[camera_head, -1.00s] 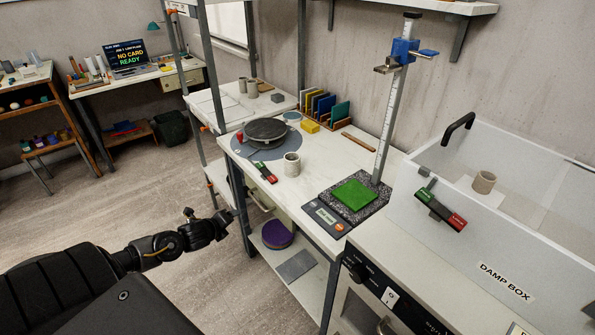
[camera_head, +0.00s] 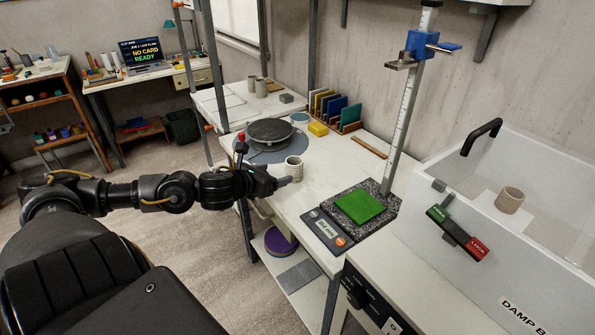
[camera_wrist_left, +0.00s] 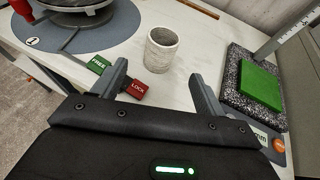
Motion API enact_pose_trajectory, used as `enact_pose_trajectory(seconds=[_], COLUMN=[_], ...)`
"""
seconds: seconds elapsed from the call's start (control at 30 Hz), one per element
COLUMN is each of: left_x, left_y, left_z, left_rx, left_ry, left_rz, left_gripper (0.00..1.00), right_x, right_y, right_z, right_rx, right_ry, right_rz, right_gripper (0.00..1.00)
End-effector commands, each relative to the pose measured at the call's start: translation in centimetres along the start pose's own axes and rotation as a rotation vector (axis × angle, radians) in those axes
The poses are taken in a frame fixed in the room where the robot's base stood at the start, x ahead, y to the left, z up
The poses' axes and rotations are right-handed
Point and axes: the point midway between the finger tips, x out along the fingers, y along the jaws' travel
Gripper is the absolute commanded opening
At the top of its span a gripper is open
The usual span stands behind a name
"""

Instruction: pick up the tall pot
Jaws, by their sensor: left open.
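A pale grey cylindrical pot (camera_head: 295,167) stands upright on the white worktable, its near side partly covered by my left gripper (camera_head: 280,182). In the left wrist view the pot (camera_wrist_left: 161,50) stands just beyond the fingertips, roughly centred between them. My left gripper (camera_wrist_left: 162,85) is open and empty, with the pot apart from both fingers. I cannot tell for sure which one is called tall. My right gripper is not in view.
A turntable wheel (camera_head: 270,131) lies behind the pot. A FREE/LOCK lever (camera_wrist_left: 133,90) is close to my left finger. A green pad (camera_head: 360,206) on a speckled slab with a tall gauge post (camera_head: 400,130) stands to the right. The damp box (camera_head: 560,250) is farther right.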

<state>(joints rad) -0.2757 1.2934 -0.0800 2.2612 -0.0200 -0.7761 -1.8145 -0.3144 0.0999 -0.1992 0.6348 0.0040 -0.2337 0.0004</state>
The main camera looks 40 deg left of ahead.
Motion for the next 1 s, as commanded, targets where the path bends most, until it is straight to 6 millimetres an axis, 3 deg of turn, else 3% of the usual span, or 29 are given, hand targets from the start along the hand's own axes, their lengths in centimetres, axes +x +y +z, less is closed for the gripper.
enact_pose_trajectory(seconds=[0.17,0.47,0.63,1.0], left_x=[2.2,4.3,5.0,9.4], left_y=[-0.1,-0.5,-0.5,-0.4], left_z=[0.2,0.0,-0.1,-0.6], left_rx=[-0.006,0.001,-0.003,-0.002], left_ry=[-0.002,0.002,0.003,0.003], left_rz=[-0.002,-0.010,-0.008,-0.008], left_gripper=[0.73,0.73,0.73,0.73], right_x=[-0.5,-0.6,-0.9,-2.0], right_y=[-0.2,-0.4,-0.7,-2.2], right_z=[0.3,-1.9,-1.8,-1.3], right_rx=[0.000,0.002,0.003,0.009], right_ry=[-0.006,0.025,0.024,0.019], right_rz=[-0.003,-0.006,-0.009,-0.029], right_gripper=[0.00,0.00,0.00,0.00])
